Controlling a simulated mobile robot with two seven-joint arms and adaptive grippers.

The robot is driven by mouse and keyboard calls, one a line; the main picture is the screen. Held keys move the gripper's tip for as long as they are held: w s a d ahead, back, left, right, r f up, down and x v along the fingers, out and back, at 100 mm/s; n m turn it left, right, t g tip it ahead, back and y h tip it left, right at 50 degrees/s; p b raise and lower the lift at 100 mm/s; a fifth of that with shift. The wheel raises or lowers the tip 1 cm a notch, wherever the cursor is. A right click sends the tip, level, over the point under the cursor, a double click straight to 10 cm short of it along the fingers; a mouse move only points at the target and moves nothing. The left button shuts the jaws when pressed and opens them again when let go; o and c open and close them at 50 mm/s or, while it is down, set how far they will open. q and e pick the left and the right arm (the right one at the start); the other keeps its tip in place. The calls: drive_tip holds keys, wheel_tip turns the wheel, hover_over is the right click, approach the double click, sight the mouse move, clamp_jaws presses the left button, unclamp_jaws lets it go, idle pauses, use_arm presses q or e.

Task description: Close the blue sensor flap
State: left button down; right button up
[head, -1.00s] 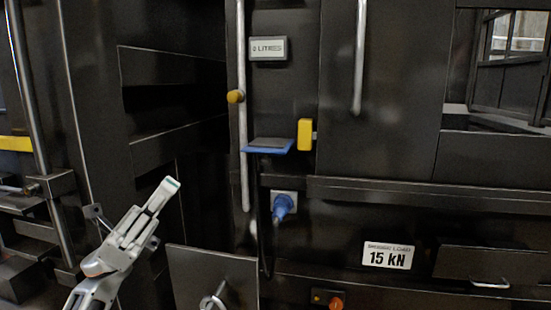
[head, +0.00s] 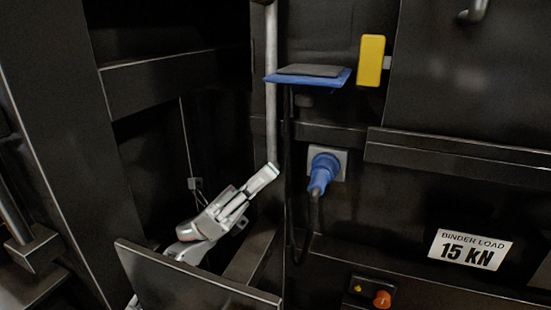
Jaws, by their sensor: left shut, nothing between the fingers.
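The blue sensor flap (head: 335,79) stands out flat from the dark machine front, with a dark grey pad on top, in the upper middle of the head view. A yellow block (head: 371,61) sits just right of it. My left gripper (head: 268,174) is shut and empty, pointing up and to the right. It is below and left of the flap, apart from it in the picture. My right gripper is not in view.
A vertical metal rod (head: 271,90) runs left of the flap. A blue plug (head: 321,172) with a black cable sits below it. A dark panel (head: 190,285) stands in front of my left arm. A 15 kN label (head: 469,249) and orange button (head: 382,299) are lower right.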

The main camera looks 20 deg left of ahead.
use_arm(q)
drive_tip(key=p, duration=0.2)
approach(312, 83)
drive_tip(key=w+d+f, duration=0.2)
drive_tip(key=d+f, duration=0.1)
drive_tip(key=d, duration=0.1)
drive_tip(key=shift+w+r+p, duration=0.15)
drive_tip(key=shift+r+p, duration=0.55)
drive_tip(key=shift+r, duration=1)
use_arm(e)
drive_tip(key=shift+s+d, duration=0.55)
